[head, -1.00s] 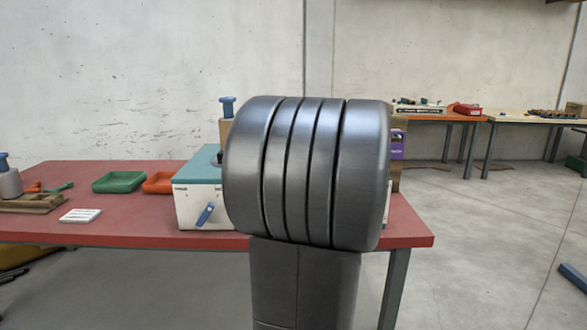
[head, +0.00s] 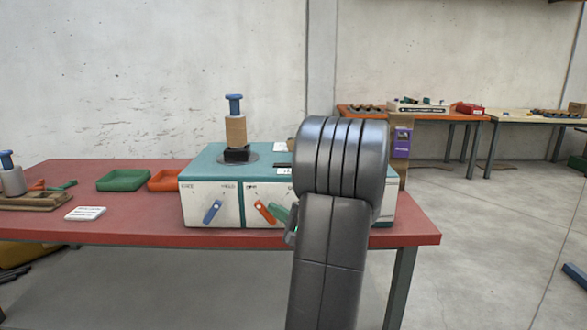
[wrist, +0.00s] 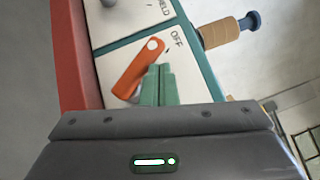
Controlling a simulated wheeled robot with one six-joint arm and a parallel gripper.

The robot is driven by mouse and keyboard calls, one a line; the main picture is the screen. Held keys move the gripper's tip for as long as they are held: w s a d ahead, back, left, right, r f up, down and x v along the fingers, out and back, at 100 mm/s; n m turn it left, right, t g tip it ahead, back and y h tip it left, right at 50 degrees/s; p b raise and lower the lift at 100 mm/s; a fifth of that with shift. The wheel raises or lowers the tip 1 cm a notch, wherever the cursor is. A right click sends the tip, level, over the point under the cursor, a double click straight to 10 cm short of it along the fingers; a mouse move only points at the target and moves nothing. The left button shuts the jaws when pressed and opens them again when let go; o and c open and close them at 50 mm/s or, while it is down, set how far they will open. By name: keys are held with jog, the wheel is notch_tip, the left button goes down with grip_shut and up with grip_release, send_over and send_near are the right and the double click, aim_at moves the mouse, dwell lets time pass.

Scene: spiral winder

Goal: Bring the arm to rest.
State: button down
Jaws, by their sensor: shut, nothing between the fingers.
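My arm stands in front of the winder (head: 222,170), a white box with a teal top on the red table, and hides its right part in the head view. My gripper (head: 281,215) shows green fingers beside the arm, near the orange lever (head: 264,212). In the wrist view the green fingers (wrist: 158,84) are together and empty, in front of the orange lever (wrist: 138,68). The lever slants, with its round pivot end near the word OFF. I cannot tell whether the fingers touch it. A blue lever (head: 212,211) sits on the left panel.
A wooden spool with a blue knob (head: 235,120) stands upright on the winder. Green (head: 123,180) and orange (head: 163,180) trays and a white card (head: 86,213) lie to the left on the red table (head: 140,222).

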jog(key=d+f+m+t+p, duration=0.1)
jog(key=d+f+m+t, duration=0.2)
jog(key=d, duration=0.3)
jog(key=shift+w+d+m+t, duration=0.2)
jog(key=shift+m+t, duration=0.4)
jog(key=shift+t, duration=0.2)
jog(key=shift+f, duration=0.1)
